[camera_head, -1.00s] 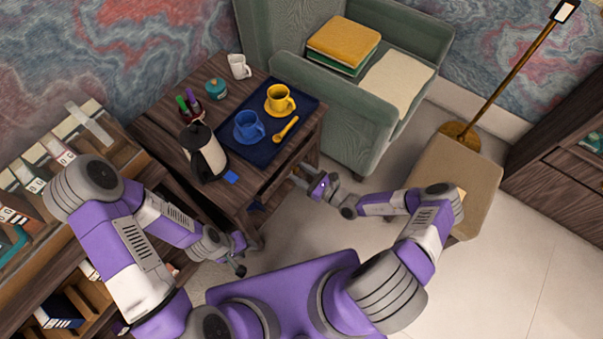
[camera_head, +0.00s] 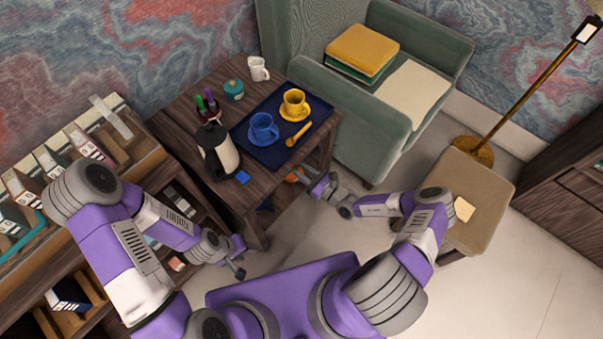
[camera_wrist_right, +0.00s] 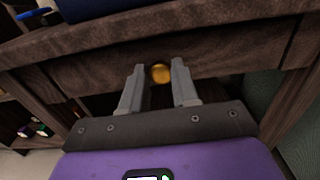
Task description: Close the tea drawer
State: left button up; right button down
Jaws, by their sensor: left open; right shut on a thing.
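The tea drawer's front (camera_wrist_right: 225,65) lies under the top of the dark wooden table (camera_head: 170,110) and carries a round brass knob (camera_wrist_right: 160,73). How far the drawer stands out cannot be told. My right gripper (camera_wrist_right: 158,80) has its two fingers on either side of the knob, shut on it. In the head view my right gripper (camera_head: 308,182) is at the table's front, low by its right corner.
A navy tray (camera_head: 255,143) on the table holds a blue cup (camera_head: 263,127), a yellow cup (camera_head: 294,102) and a yellow spoon. A kettle (camera_head: 215,150) stands near the table's left front. A green armchair (camera_head: 350,130) is behind right, a stool (camera_head: 475,195) right.

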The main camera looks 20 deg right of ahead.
jog(key=c, duration=0.9)
grip_release()
jog(key=shift+w+a, duration=0.15)
jog(key=shift+w, duration=0.05)
jog(key=p+v, duration=0.2)
jog(key=v, duration=0.5)
jog(key=shift+s, duration=0.25)
